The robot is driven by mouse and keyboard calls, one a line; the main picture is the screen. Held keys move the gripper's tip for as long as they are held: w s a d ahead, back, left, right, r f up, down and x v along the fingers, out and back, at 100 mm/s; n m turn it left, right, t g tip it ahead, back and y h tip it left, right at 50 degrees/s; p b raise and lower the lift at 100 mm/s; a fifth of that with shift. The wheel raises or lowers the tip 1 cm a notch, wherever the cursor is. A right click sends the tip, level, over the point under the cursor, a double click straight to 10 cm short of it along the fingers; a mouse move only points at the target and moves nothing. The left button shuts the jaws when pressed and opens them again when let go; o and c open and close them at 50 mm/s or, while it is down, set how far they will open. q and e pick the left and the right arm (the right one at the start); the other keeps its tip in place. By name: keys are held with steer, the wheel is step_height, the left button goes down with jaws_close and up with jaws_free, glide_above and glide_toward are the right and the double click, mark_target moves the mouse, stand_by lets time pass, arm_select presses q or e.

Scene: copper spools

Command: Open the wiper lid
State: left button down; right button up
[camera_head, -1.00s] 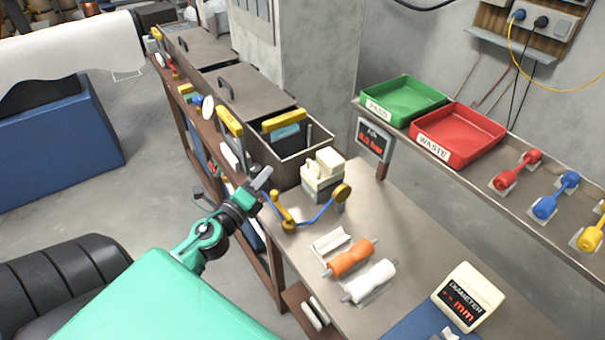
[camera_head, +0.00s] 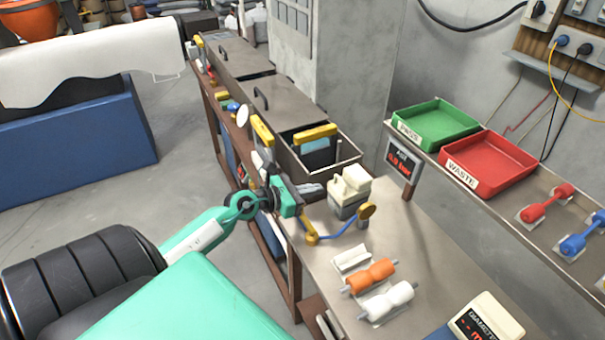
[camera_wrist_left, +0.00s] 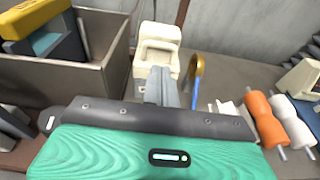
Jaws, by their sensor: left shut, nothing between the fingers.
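The wiper appears to be the small cream block (camera_head: 350,186) with a grey lower part, standing on the bench beside the open grey tank. Whether its lid is open or shut is hard to tell. My left gripper (camera_head: 318,188) is shut and empty, pointing right at the wiper's left side. In the left wrist view the shut fingers (camera_wrist_left: 161,78) are in front of the cream wiper (camera_wrist_left: 158,40) and overlap its lower part. Contact cannot be made out. My right gripper is not in view.
The open tank (camera_head: 345,158) with a yellow-handled part stands just behind the gripper. A blue bent arm with yellow ends (camera_head: 338,238) lies close in front of the wiper. Orange (camera_head: 370,277) and white (camera_head: 390,299) spools lie nearer. Green and red trays sit on the right shelf.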

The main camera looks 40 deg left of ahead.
arm_select(q)
steer(key=p, duration=0.1)
glide_toward(350, 184)
steer(key=shift+r+x, duration=0.2)
steer(key=shift+x, duration=1)
steer(key=shift+d+r, duration=0.15)
steer(key=shift+r, duration=0.25)
